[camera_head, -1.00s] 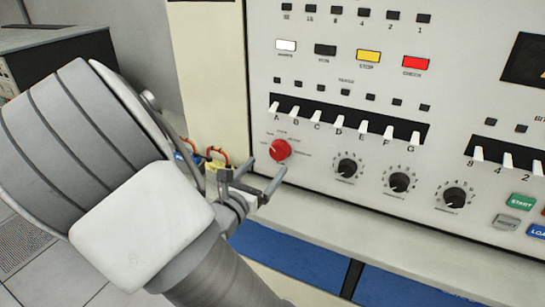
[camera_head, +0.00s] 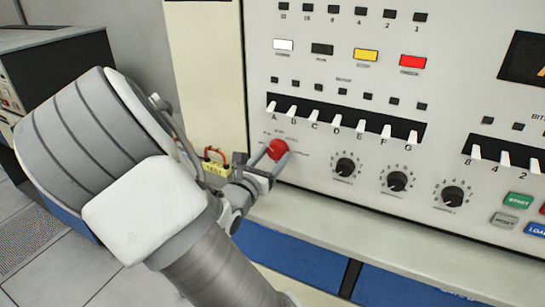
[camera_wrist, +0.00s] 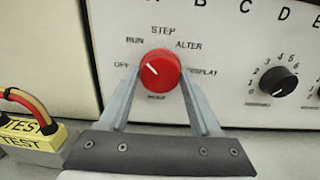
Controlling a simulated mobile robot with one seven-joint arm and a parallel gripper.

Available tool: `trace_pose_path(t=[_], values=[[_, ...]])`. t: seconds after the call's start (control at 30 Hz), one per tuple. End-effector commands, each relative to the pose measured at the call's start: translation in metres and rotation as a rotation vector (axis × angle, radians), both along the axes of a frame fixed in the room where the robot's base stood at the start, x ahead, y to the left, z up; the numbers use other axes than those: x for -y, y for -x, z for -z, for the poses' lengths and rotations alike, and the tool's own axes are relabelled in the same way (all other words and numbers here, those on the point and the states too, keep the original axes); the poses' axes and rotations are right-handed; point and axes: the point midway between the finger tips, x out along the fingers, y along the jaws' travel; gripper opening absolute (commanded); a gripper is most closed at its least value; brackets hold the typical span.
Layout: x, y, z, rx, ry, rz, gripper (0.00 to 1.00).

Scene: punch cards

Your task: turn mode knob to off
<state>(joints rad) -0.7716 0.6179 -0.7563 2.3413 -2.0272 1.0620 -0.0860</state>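The red mode knob (camera_wrist: 160,69) is on the cream panel, with a white pointer line aimed to the upper left, roughly between the OFF label (camera_wrist: 122,65) and the RUN label (camera_wrist: 135,41). STEP, ALTER and DISPLAY follow clockwise around it. The knob also shows in the head view (camera_head: 278,149). My gripper (camera_wrist: 159,72) is open at the knob, one finger on each side. The fingertips are very close to the knob's sides; I cannot tell for sure whether they touch. In the head view my gripper (camera_head: 268,160) partly covers the labels below the knob.
A black knob (camera_wrist: 279,82) is to the right on the panel. White lever switches (camera_head: 337,121) stand in a row above. A yellow TEST tag (camera_wrist: 32,135) with red and yellow cables is at the lower left. A pale ledge (camera_head: 330,235) runs below the panel.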

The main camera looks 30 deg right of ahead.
Motion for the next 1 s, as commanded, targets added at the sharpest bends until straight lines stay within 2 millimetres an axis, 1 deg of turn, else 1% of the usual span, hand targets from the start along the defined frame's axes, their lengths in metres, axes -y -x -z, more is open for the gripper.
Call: trace_pose_path(t=[0.03, 0.1, 0.2, 0.37, 0.57, 1.0], values=[[-0.0001, 0.0001, 0.0, 0.0, 0.0, 0.0, 0.37], [-0.0001, 0.0001, 0.0, 0.0, 0.0, 0.0, 0.25], [-0.0002, 0.0001, 0.0, 0.0, 0.0, 0.0, 0.09], [0.0, 0.0001, -0.0008, -0.008, 0.006, 0.0, 0.09], [0.0005, 0.0005, -0.0034, -0.059, 0.046, 0.001, 0.09], [0.0013, 0.0013, -0.0061, -0.333, 0.258, 0.001, 0.09]])
